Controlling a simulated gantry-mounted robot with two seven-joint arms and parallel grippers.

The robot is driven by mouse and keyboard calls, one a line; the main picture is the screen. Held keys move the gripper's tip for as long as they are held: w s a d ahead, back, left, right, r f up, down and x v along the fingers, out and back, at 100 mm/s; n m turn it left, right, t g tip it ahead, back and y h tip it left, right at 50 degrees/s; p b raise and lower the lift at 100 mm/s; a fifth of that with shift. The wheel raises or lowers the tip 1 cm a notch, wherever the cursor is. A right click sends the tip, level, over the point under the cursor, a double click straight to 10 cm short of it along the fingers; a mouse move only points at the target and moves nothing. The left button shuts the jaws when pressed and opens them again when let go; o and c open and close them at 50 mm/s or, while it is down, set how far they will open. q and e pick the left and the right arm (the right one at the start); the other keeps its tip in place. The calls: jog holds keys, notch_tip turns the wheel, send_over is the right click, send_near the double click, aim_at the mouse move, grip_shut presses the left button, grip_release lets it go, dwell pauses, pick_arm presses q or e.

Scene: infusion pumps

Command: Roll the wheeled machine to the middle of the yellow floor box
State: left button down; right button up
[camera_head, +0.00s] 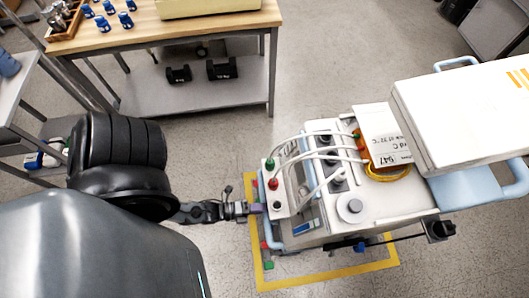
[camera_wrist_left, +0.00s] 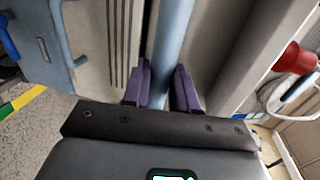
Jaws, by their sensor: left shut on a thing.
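The wheeled machine (camera_head: 350,205) is white and light blue, with white tubes and red and green knobs on its near-left end. It stands over the yellow floor box (camera_head: 325,278), whose left and front lines show; the rest is hidden under the machine. My left gripper (camera_head: 252,208) is at the machine's left end. In the left wrist view its purple fingers (camera_wrist_left: 160,88) are on either side of a light blue handle bar (camera_wrist_left: 172,40), shut on it. The machine's wheels are mostly hidden. My right gripper is not in view.
A wooden-topped workbench (camera_head: 165,22) with blue items and a lower shelf stands at the upper left. A grey cart (camera_head: 20,95) is at the far left. A large white cover (camera_head: 465,110) extends over the machine's right side. Grey floor lies clear behind the machine.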

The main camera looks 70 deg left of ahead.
pick_arm(q)
jog(key=shift+s+a+f, duration=0.15)
jog(key=shift+s+f, duration=0.15)
jog(key=shift+s, duration=0.1)
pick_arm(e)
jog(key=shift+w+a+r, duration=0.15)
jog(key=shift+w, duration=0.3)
pick_arm(q)
jog(key=c, duration=1.1)
grip_release()
jog(key=shift+o, duration=0.8)
jog(key=shift+s, duration=0.1)
jog(key=shift+r, duration=0.1)
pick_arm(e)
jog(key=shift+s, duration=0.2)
pick_arm(q)
jog(key=shift+s+r, duration=0.1)
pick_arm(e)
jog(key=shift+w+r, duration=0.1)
pick_arm(q)
jog(key=p+v, duration=0.3)
jog(key=v, duration=0.8)
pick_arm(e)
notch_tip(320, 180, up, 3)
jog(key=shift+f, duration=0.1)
